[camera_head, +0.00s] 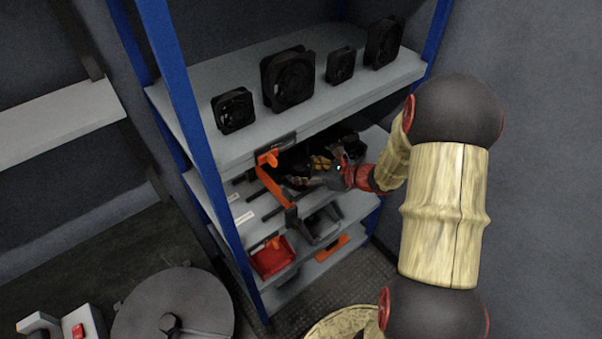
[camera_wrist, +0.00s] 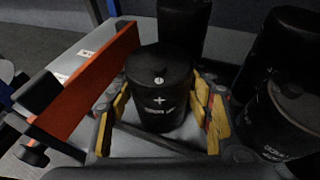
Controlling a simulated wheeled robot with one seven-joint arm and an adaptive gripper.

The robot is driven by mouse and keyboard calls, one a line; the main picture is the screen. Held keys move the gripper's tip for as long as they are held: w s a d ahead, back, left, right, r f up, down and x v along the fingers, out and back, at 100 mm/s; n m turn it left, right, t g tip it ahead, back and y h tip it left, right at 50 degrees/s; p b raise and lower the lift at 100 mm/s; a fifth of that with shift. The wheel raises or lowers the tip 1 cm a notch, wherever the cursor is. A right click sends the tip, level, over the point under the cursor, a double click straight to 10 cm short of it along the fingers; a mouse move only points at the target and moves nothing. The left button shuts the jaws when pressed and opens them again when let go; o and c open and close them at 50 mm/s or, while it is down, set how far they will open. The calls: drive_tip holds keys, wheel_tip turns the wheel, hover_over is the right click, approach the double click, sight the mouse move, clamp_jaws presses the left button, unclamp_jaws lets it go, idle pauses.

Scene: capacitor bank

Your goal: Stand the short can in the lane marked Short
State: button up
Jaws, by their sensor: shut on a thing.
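A short black can (camera_wrist: 160,72) with a white plus mark and print on its side is upright between the yellow finger pads of my gripper (camera_wrist: 164,106). The gripper is shut on it. In the head view my gripper (camera_head: 316,172) reaches into the middle shelf, and the held can is hard to make out there. I cannot tell whether its base touches the shelf. White lane labels (camera_head: 243,217) lie along the shelf's front edge, their words too small to read. One label (camera_wrist: 86,53) also shows in the wrist view, beyond the orange bar.
An orange bar (camera_wrist: 88,85) runs close to the left of the gripper. Larger black cans (camera_wrist: 278,118) stand close on the right, and another black can (camera_wrist: 184,24) stands behind. Black fans (camera_head: 288,78) stand on the shelf above. A red bin (camera_head: 272,258) sits below.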

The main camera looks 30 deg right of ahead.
drive_tip(key=shift+r, duration=0.1)
drive_tip(key=o, duration=1.7)
drive_tip(key=shift+c, duration=0.2)
